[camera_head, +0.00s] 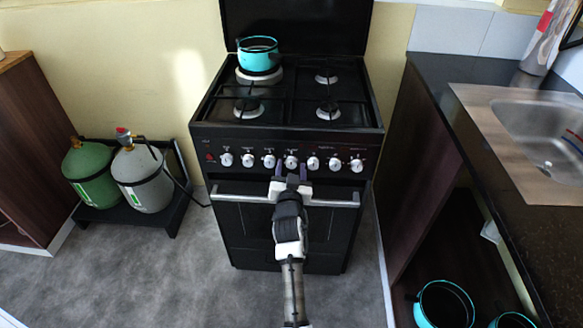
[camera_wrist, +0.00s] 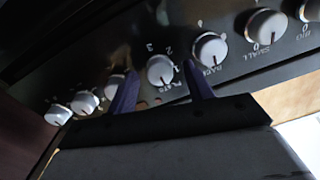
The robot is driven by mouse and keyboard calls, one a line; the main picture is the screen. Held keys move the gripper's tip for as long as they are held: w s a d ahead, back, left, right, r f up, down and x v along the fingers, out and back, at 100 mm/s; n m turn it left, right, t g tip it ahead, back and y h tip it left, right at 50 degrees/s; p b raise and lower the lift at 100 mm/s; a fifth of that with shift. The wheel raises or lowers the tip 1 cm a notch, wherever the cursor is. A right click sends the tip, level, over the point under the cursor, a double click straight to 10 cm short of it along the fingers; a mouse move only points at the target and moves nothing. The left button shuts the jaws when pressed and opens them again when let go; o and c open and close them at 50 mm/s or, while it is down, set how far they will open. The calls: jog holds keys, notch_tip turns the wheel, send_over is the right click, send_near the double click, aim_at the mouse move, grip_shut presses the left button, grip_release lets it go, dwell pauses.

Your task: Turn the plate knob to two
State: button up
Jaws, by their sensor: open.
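The plate knob (camera_wrist: 160,70) is a round white knob on the black stove's front panel. The word PLATE and small numbers are printed around it. It is the middle knob of the row in the head view (camera_head: 291,162). My gripper (camera_head: 291,170) is open in front of it. In the wrist view, its two dark fingers (camera_wrist: 159,74) point at the panel, one on each side of the plate knob, with gaps between. I cannot tell how far the fingertips are from the panel. The knob's pointer is too small to read surely.
Other white knobs (camera_wrist: 210,48) sit close on both sides. The oven handle (camera_head: 235,198) runs below the row. A turquoise pot (camera_head: 258,54) stands on the back left burner. A counter with a sink (camera_head: 540,130) is at right; gas bottles (camera_head: 143,178) stand at left.

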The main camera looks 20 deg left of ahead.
jog(key=c, duration=1)
jog(key=shift+o, duration=0.2)
jog(key=n+p, duration=0.1)
jog(key=n, duration=0.3)
jog(key=shift+r+n+p, duration=0.2)
jog(key=shift+n+p, duration=0.1)
jog(key=shift+p, duration=0.1)
jog(key=n+p, duration=0.2)
jog(key=n, duration=0.3)
jog(key=n+p, duration=0.1)
jog(key=n, duration=0.2)
jog(key=shift+r+n+h+p, duration=0.1)
jog(key=shift+n+h+p, duration=0.2)
jog(key=shift+n+p, duration=0.1)
jog(key=n+p, duration=0.1)
jog(key=n, duration=0.2)
jog(key=n+p, duration=0.2)
jog(key=n, duration=0.4)
jog(key=shift+a+n+h, duration=0.1)
jog(key=shift+n+h, duration=0.2)
